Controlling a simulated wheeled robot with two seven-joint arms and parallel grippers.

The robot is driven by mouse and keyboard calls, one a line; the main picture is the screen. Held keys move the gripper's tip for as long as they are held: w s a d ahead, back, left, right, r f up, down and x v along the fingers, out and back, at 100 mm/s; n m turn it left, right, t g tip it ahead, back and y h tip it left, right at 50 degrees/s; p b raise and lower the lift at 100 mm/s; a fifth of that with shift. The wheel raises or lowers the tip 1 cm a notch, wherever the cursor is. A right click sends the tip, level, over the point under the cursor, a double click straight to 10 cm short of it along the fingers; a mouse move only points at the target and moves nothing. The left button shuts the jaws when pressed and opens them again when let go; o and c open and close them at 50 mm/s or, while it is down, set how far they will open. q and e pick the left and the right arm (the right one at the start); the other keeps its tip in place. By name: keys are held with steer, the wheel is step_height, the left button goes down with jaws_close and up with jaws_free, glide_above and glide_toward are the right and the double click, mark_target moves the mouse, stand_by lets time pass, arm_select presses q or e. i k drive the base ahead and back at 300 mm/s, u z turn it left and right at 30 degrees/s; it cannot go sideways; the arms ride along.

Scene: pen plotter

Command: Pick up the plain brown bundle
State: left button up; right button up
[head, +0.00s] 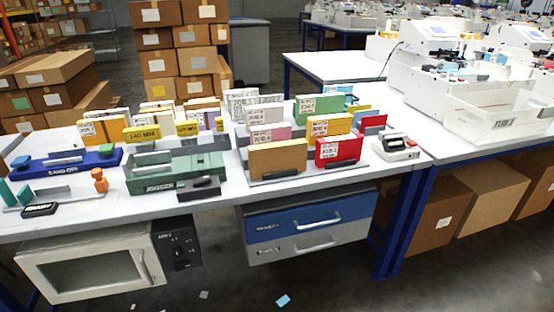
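A plain brown bundle (277,158) stands upright at the front of the rack in the middle of the white table (225,205). Its front face shows no label. A red bundle with a white label (338,150) stands just to its right. Behind it are more upright bundles, among them a white labelled one (266,114), a pink one and a green one (318,105). The lower edge of the brown bundle meets a dark grey rack base. Neither of my grippers is in view.
A green device (172,172) with a black stapler-like item (199,187) stands left of the brown bundle. A blue device (67,160) is farther left. A small white machine (397,146) is at right. Drawers (308,222) and a microwave-like box (90,272) sit below.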

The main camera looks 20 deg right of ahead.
mark_target(268, 158)
steer(key=z, duration=2.25)
steer(key=i, duration=1.9)
steer(key=u, duration=2.05)
